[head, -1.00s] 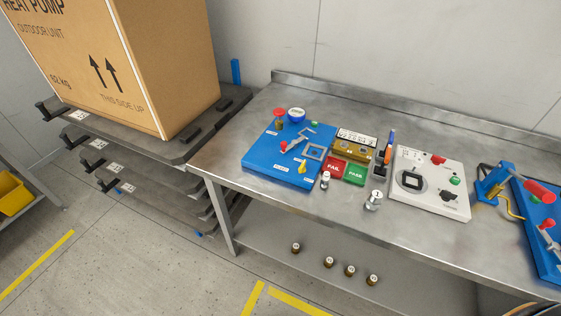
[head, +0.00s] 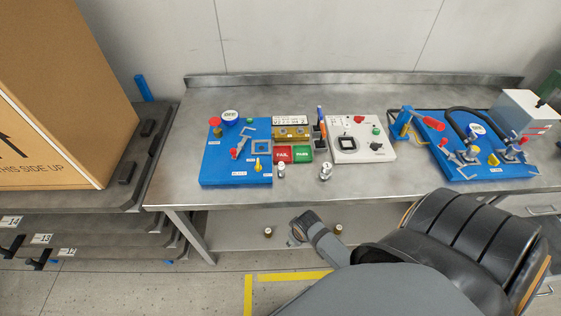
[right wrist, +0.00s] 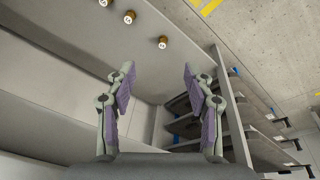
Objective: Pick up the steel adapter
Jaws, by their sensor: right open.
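Two small silvery metal pieces stand near the front edge of the steel bench: a larger steel fitting (head: 325,172) and a smaller one (head: 281,170) beside the red and green plates. I cannot tell for certain which is the steel adapter. Neither shows in the right wrist view. My right gripper (right wrist: 158,75) is open and empty, with its fingers spread. In the head view my right gripper (head: 298,229) appears below and in front of the bench edge, partly covered by my arm. My left gripper is not in view.
Brass caps (head: 268,232) lie on the bench's lower shelf; several brass caps (right wrist: 162,42) show there in the right wrist view. A blue station board (head: 225,165), a white control box (head: 368,152) and a second blue board (head: 480,172) stand on the bench (head: 165,180).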

